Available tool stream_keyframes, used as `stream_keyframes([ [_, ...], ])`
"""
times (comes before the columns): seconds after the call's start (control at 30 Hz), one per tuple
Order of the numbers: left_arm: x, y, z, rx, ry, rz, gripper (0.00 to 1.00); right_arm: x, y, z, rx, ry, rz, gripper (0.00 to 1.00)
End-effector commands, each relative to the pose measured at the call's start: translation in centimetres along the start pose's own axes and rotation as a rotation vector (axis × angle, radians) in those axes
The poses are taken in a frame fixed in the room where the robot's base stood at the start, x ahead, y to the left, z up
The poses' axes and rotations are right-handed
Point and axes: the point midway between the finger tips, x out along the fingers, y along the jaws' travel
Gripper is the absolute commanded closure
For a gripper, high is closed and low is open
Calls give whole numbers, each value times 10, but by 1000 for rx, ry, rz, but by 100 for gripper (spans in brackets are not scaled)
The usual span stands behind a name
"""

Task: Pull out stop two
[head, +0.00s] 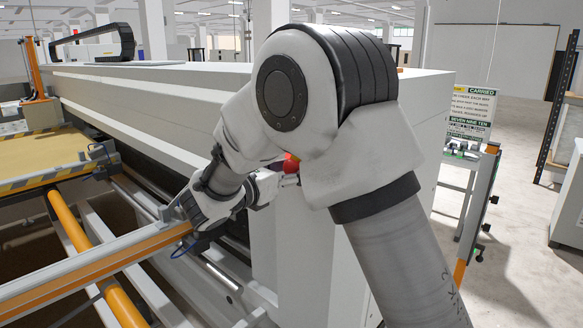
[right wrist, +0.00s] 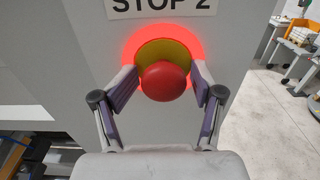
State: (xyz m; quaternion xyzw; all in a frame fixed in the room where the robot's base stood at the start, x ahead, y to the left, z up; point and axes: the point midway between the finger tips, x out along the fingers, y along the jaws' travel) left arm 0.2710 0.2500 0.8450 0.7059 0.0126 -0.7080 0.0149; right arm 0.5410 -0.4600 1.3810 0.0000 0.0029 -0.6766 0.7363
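Stop two is a red mushroom button (right wrist: 166,82) on a yellow disc (right wrist: 150,50), with a glowing red ring around it, under a "STOP 2" label (right wrist: 163,5) in the right wrist view. My right gripper (right wrist: 165,74) has one finger on each side of the button. The fingertips stand by the edges of the yellow disc, and a narrow gap seems to show between each finger and the red cap. In the head view the button (head: 291,163) is partly hidden by my right arm, with the right gripper (head: 275,184) beside it. My left gripper is out of view.
The button sits on the grey end panel of the long machine housing (head: 190,88). An orange rail and frame (head: 100,270) lie at the left. A sign on a stand (head: 470,112) is at the right, with open floor (head: 520,235) beyond.

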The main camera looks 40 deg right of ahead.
Motion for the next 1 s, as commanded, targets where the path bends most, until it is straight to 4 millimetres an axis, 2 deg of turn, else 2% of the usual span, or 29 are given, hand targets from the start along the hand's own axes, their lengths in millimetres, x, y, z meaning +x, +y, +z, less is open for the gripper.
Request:
stream_keyframes([
  [0.03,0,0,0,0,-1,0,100,0,0,0,1,-1,0,48],
  [0.17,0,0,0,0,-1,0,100,0,0,1,1,-1,-1,94],
  [0.2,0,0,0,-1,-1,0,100,0,0,1,1,-1,-1,100],
  [0.37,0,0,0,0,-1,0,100,-2,0,1,1,-1,1,100],
  [0.57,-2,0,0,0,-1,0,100,-19,0,1,0,-1,2,100],
  [0.77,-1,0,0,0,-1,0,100,-19,0,0,-1,1,1,100],
  [0.8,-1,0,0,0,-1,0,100,-19,0,-1,-1,1,1,54],
  [0.83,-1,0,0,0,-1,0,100,-19,0,-1,-1,1,1,43],
  [0.87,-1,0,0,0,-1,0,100,-19,0,-1,-1,1,1,34],
  [1.0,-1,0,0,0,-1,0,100,-19,0,0,-1,0,1,34],
])
